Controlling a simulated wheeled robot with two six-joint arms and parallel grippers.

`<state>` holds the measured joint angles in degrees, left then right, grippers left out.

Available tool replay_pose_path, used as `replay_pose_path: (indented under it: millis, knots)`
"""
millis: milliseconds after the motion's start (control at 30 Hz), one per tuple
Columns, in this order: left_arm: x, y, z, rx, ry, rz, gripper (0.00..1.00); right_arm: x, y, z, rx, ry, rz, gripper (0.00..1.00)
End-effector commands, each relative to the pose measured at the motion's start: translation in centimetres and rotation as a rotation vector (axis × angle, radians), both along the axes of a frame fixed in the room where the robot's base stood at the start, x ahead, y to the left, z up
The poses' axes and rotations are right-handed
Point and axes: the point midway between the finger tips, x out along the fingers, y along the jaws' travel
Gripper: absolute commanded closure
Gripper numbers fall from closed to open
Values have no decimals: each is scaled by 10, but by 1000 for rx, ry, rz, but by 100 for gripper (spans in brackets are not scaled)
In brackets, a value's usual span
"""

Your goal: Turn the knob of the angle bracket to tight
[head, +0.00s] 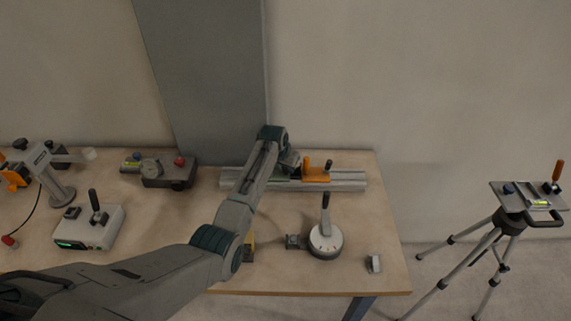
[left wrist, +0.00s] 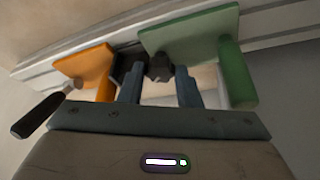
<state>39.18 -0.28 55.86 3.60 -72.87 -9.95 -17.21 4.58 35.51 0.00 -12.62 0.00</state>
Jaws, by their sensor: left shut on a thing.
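A silver rail (head: 347,183) lies along the back of the bench and carries an orange piece (head: 316,175) with black-topped handles. A green angled piece, which looks like the angle bracket, sits beside it and fills the upper right of the left wrist view (left wrist: 190,38). My left gripper (left wrist: 158,78) has its blue fingers shut on a dark knob (left wrist: 160,66) between the orange and green pieces. The fingers cover part of the knob, and no tightness mark shows. In the head view my left gripper (head: 289,163) partly hides the green piece. My right gripper is not in view.
A round dial with an upright lever (head: 325,241) and a small grey block (head: 374,264) stand at the front right of the bench. A grey box with a gauge (head: 168,172) and a lever box (head: 90,228) are on the left. A tripod (head: 510,222) stands right of the bench.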

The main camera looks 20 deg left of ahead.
Motion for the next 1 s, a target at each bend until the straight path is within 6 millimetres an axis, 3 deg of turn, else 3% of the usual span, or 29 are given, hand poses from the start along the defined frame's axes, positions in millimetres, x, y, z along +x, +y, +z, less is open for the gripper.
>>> replay_pose_path:
  millis: [367, 1000]
  knots:
    - [2, 4, 0, 0, -1, -354, 92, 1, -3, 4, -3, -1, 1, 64]
    - [5, 6, -1, 0, -3, -838, 92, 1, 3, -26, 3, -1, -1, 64]
